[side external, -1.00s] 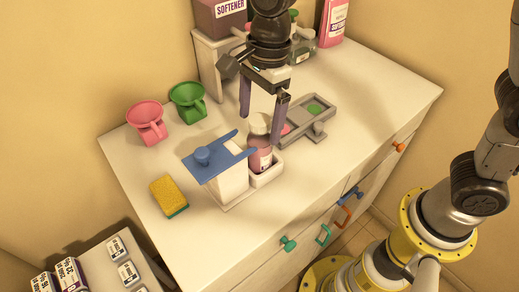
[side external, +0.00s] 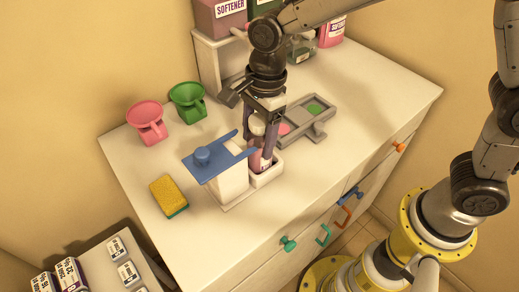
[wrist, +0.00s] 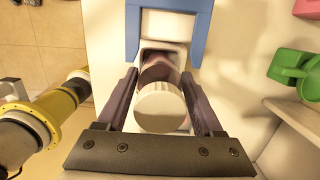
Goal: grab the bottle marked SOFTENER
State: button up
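A pink bottle (side external: 256,161) with a white cap stands upright in a white holder (side external: 268,177) on the dresser top, beside a blue-topped stand. Its label is mostly hidden and I cannot read it. My gripper (side external: 262,146) is lowered over this bottle, pointing down. In the wrist view the round white cap (wrist: 160,108) sits between my two open fingers, with a gap on each side. The word SOFTENER is readable on a large mauve container (side external: 222,18) on the back shelf. A pink bottle (side external: 331,30) at the back right has a label too small to read.
The blue forked plate (side external: 207,166) is close to my fingers. A grey tray (side external: 322,129) lies right of them. A green cup (side external: 188,102), a pink cup (side external: 147,121) and a yellow sponge (side external: 168,194) stand left. The dresser's front right is clear.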

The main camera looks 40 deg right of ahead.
grip_shut()
jog(key=shift+r, duration=0.2)
